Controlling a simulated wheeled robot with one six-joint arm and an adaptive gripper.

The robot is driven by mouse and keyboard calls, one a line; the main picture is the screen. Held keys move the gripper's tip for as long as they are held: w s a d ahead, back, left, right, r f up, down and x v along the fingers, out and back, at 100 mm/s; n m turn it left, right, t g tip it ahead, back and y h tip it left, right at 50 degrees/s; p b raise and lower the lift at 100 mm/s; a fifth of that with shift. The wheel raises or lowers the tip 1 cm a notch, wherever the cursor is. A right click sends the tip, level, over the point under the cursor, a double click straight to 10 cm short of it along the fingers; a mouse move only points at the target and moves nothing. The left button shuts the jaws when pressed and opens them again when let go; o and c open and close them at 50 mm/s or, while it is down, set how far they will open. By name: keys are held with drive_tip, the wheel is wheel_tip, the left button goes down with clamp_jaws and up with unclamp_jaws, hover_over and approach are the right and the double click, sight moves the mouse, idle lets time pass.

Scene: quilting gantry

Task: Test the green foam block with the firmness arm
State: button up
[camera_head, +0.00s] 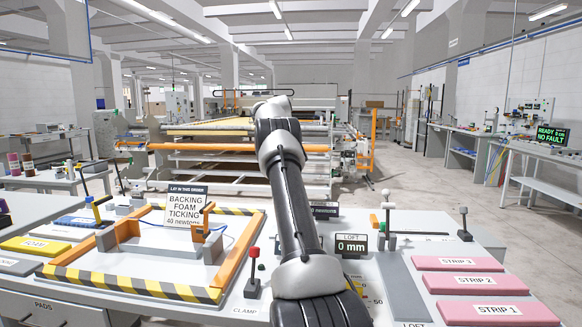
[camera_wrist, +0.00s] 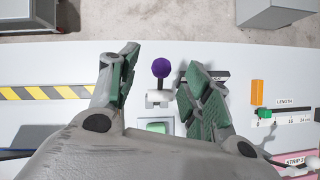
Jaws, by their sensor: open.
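A purple ball knob (camera_wrist: 161,67) on a short stem shows in the wrist view, with a white part (camera_wrist: 160,99) at its foot; it looks like the firmness arm. My gripper (camera_wrist: 162,60) is open, with one finger on each side of the knob and visible gaps between. A green block (camera_wrist: 157,126), likely the foam block, lies just below the white part in the picture, partly hidden by my gripper's body. In the head view my arm covers this part of the bench, and neither the knob nor the green block shows.
A striped frame (camera_head: 150,287) with orange bars lies at the left of the bench. A red-knobbed clamp lever (camera_head: 254,253) and a "LOFT 0 mm" display (camera_head: 351,245) stand near my arm. Pink strips (camera_head: 497,311) lie at right. An orange block (camera_wrist: 257,92) stands by the length scale.

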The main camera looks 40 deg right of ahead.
drive_tip(key=v, duration=0.4)
drive_tip(key=shift+a+r, duration=0.1)
drive_tip(key=shift+r, duration=0.05)
drive_tip(key=shift+a, duration=0.1)
idle(0.3)
